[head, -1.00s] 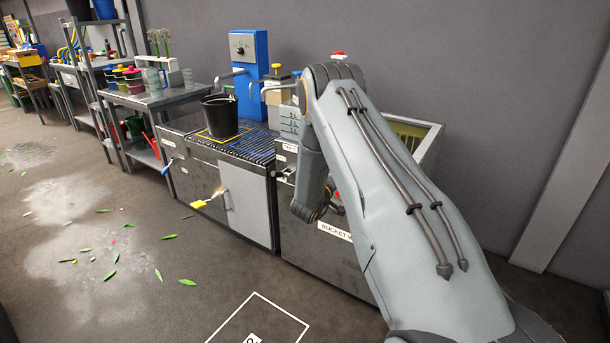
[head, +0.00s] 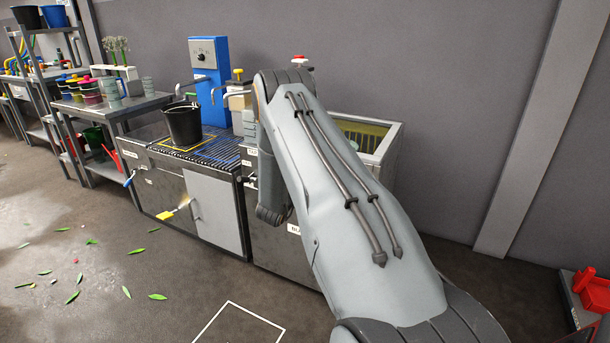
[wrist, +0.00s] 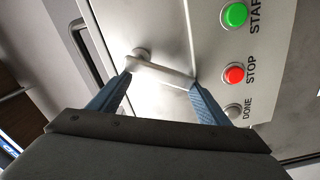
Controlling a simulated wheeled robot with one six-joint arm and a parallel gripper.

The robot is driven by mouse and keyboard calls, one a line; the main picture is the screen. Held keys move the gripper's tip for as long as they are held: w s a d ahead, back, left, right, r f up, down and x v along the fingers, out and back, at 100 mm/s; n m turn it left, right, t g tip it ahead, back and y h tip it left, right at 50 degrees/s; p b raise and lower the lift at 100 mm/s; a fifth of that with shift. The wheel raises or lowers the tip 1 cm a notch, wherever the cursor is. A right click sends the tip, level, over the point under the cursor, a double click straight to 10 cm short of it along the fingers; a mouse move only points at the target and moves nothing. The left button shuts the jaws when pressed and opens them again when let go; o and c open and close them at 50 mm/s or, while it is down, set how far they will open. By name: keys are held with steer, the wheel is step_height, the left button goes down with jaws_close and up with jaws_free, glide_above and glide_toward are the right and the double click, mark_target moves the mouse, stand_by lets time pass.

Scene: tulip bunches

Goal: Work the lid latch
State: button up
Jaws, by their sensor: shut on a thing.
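In the wrist view a pale grey latch handle (wrist: 163,72) stands out from a light panel, with a round pivot at its upper left end. My gripper (wrist: 160,82) has one blue finger on each side of it and is shut on it. The handle lies slantwise between the fingertips. In the head view my own arm covers the gripper and the latch. Part of the machine's open-topped basin (head: 375,140) shows behind the arm.
A black bucket (head: 184,125) stands on the grated counter. A red bin (head: 588,290) sits at the lower right.

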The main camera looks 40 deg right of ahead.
steer(key=shift+s+d+f+g, duration=0.2)
steer(key=shift+s+d+f, duration=0.1)
steer(key=shift+s, duration=0.2)
steer(key=shift+s+d+f+g, duration=0.2)
steer(key=shift+s+f, duration=0.05)
steer(key=shift+s, duration=0.2)
steer(key=o, duration=1.7)
steer(key=shift+s, duration=0.1)
steer(key=shift+w+a+r, duration=0.2)
steer(key=shift+w+r, duration=0.2)
steer(key=shift+r, duration=0.2)
steer(key=p+v, duration=0.3)
steer(key=v, duration=0.6)
steer(key=shift+w+a+r, duration=0.2)
steer(key=shift+w+r, duration=0.05)
steer(key=shift+w, duration=0.15)
steer(key=v, duration=0.7)
steer(key=shift+s+a+t+b, duration=0.3)
steer(key=shift+t, duration=0.1)
